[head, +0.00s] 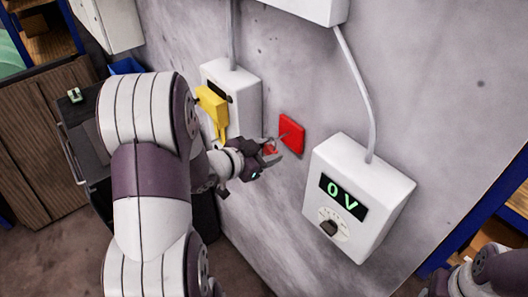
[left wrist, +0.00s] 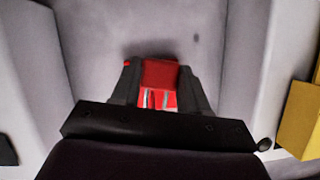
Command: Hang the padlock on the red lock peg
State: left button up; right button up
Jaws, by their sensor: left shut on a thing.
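The red padlock (left wrist: 158,75) sits between the two dark fingers of my left gripper (left wrist: 158,88), which is shut on it. In the head view a small red part of the padlock (head: 270,149) shows at the fingertips of my left gripper (head: 268,156). The red lock peg (head: 291,134) is a red square plate on the wall with a thin pin standing out. The gripper is just left of and below the plate. I cannot tell whether the padlock touches the pin.
A white box with a yellow handle (head: 213,106) is on the wall left of the gripper. The white inverter (head: 370,190) reading 0V is on the right. A grey cable (head: 357,88) runs down to it. Dark cabinets (head: 40,130) stand far left.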

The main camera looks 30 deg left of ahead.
pick_arm(q)
jog(key=shift+w, duration=0.1)
dwell(0.3)
jog(key=o, duration=1.2)
